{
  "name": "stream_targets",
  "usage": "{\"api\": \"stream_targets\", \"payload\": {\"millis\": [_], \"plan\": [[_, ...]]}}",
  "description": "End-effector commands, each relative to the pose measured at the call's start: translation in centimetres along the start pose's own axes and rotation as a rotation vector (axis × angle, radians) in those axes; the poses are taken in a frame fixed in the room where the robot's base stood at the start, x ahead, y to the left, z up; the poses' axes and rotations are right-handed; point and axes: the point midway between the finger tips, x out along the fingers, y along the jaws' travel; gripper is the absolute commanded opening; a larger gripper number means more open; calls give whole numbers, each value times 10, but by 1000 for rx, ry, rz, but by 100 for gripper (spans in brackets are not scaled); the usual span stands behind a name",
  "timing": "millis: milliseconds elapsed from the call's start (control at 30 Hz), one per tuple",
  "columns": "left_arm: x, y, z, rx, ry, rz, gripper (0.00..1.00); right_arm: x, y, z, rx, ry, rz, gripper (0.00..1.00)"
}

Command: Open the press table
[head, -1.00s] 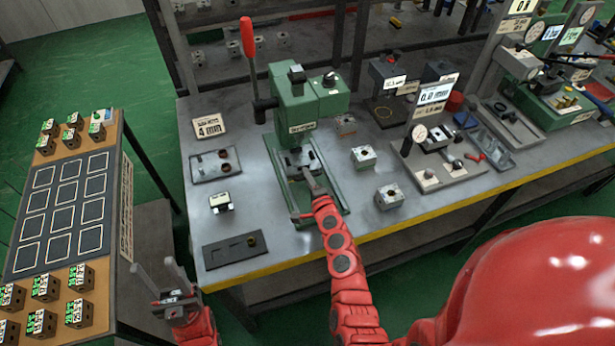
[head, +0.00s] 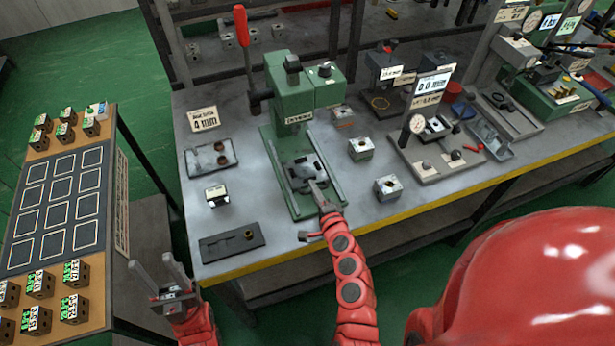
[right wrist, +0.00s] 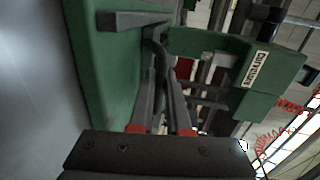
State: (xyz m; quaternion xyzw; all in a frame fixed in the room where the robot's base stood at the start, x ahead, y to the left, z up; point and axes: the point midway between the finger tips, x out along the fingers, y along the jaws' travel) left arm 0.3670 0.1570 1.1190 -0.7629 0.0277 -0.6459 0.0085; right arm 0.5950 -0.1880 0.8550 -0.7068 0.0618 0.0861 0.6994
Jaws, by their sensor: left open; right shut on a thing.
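The green press (head: 292,95) stands on the bench with its red-handled lever (head: 243,50) upright at its left. Its grey press table (head: 302,172) lies on the green base (head: 275,185), forward of the press head. My right gripper (head: 315,188) is at the front of the table, shut on its handle; the fingers partly hide the handle. In the right wrist view a dark curved bar (right wrist: 155,45), apparently the handle, runs between the fingers (right wrist: 163,95). My left gripper (head: 155,265) is open and empty, left of the bench front.
Metal blocks (head: 388,188) stand right of the press. A dark tray (head: 225,245), a small block (head: 216,196) and a sign (head: 203,118) are left of it. A gauge stand (head: 430,110) is further right. A side table (head: 75,215) holds several labelled blocks.

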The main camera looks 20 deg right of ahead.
Motion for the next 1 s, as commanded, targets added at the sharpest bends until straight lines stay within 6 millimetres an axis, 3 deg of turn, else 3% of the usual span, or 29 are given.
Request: {"api": "stream_targets", "payload": {"millis": [100, 300, 700, 733, 767, 1000], "plan": [[-15, 1, 2, 0, 0, 0, 50, -26, 13, 0, 2, 3, 3, 0], [-25, 1, 4, 0, 0, 0, 50, -55, 15, -1, 0, 4, 2, 0], [-25, 1, 4, 0, 0, 0, 50, -60, 14, 0, -1, 1, 4, 0], [-25, 1, 4, 0, 0, 0, 50, -60, 14, 0, -1, 1, 3, 20], [-25, 1, 4, 0, 0, 0, 50, -60, 14, 0, -1, 1, 3, 25], [-25, 1, 4, 0, 0, 0, 50, -60, 13, 0, -1, 1, 2, 27]]}}
